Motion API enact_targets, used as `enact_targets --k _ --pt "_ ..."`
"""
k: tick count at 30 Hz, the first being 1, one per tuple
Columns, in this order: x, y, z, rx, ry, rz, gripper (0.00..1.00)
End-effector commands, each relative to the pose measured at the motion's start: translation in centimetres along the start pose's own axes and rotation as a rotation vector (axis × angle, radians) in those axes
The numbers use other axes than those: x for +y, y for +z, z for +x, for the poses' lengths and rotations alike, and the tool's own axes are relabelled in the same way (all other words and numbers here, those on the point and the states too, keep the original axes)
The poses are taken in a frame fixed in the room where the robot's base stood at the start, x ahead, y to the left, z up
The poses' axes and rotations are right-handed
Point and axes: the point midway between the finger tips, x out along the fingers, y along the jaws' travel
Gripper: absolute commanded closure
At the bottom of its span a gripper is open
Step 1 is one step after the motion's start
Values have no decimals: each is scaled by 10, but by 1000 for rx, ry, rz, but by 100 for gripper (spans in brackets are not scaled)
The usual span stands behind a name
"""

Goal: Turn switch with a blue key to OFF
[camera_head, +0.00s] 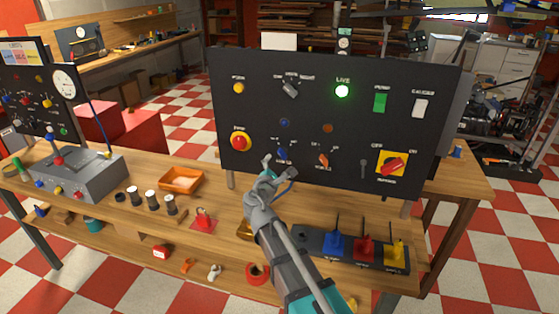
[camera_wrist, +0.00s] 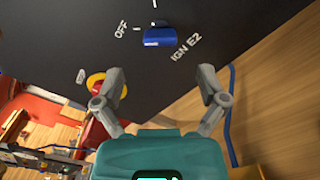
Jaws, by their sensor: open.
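The switch with a blue key (camera_head: 282,153) is on the lower middle of the black panel (camera_head: 255,100). In the wrist view the blue key (camera_wrist: 160,38) sits near the top, with "OFF" printed to its left and "IGN E2" to its lower right. I cannot tell for sure which mark the key points to. My gripper (camera_head: 275,172) is just below and in front of this switch. In the wrist view my gripper's fingers (camera_wrist: 163,73) are spread apart, with nothing between them. The key lies beyond the fingertips, apart from them.
An orange key switch (camera_head: 324,160) is right of the blue one. A red stop button (camera_head: 241,142) is to the left, a red-and-yellow rotary switch (camera_head: 392,165) to the right. A green lamp (camera_head: 342,91) is lit. Blue, red and yellow levers (camera_head: 365,246) stand in front below.

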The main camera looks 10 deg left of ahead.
Motion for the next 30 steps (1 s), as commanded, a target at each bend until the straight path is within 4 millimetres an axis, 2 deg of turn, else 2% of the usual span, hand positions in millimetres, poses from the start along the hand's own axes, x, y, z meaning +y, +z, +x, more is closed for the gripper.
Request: enact_targets --k 1,4,12,25,30 --pt "-1 1 -11 0 0 0 9" --pt "-1 1 -26 1 1 0 9" --pt "0 0 -46 0 0 0 9" --pt "0 0 -48 0 -1 0 9" --pt "-12 10 -43 -12 -39 37 9"
